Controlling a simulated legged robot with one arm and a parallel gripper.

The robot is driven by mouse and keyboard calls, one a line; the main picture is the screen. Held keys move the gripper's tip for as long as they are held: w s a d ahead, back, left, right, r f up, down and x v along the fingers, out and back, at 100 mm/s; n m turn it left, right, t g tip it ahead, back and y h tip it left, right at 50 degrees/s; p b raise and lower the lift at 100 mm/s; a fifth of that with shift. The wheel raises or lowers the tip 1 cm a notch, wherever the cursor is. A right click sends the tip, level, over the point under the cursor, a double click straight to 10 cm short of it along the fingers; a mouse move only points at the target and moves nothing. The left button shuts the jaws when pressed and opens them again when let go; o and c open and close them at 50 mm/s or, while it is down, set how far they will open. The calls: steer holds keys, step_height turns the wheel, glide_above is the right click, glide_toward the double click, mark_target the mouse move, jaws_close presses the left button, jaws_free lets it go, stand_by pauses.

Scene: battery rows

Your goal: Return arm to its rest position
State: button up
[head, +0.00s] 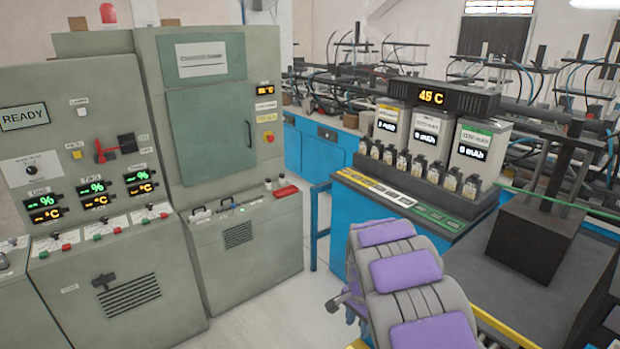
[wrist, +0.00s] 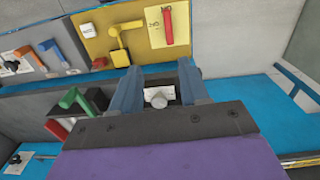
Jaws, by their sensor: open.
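In the wrist view my gripper (wrist: 157,68) is open, with its two blue-grey fingers spread apart. A round pale knob (wrist: 158,97) on a white plate shows in the gap between the fingers. No contact with it is visible, and the distance to it is hard to tell. Nothing is held. In the head view my grey arm with purple pads is at the lower middle, in front of the battery bench; my fingers cannot be made out there.
A yellow panel (wrist: 125,35) with a yellow lever and a red handle (wrist: 168,22) lies beyond the fingers. Coloured levers, one green (wrist: 75,100), stand at left. The head view shows a grey control cabinet (head: 215,120), a battery rack (head: 440,180) and clear floor (head: 275,320).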

steer(key=s+d+r+n, duration=0.1)
steer(key=s+r+n, duration=0.3)
steer(key=s+r, duration=1.1)
steer(key=s+a+r+n+g, duration=0.1)
steer(key=s+n, duration=0.5)
steer(key=s, duration=1.9)
steer(key=shift+s+a+r+g, duration=0.2)
steer(key=shift+a+r+g, duration=0.05)
steer(key=shift+r+g, duration=0.05)
steer(key=shift+d, duration=0.15)
